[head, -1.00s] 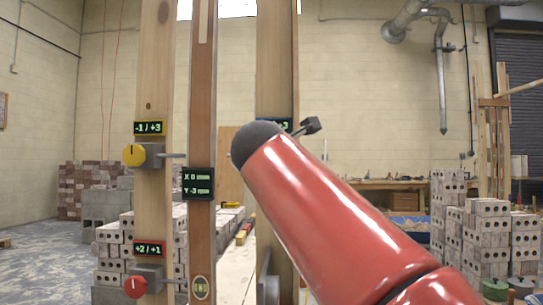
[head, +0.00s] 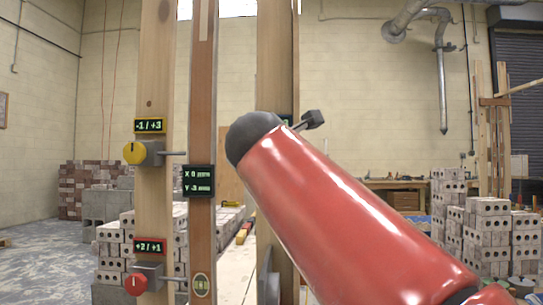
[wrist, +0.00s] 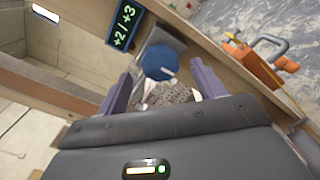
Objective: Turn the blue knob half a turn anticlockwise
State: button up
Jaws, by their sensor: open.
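The blue knob (wrist: 160,62) shows in the wrist view, round, with a white pointer mark toward its lower right. It sits on a grey block on a wooden post. A blue-framed display (wrist: 124,25) beside it reads +2 / +3. My gripper (wrist: 161,90) is open. Its two purple-grey fingers stand apart on either side, just short of the knob, with the knob between their lines; I see no contact. In the head view the knob and my gripper are hidden behind my red arm.
A yellow knob (head: 134,152) and a red knob (head: 136,285) sit on the left post (head: 155,60). A dark display (head: 198,181) on the middle board reads X 0, Y -3. An orange clamp-like tool (wrist: 252,66) lies right in the wrist view. Brick stacks stand behind.

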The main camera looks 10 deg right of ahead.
jog(key=v, duration=0.4)
jog(key=shift+s+a, duration=0.15)
jog(key=shift+s, duration=0.25)
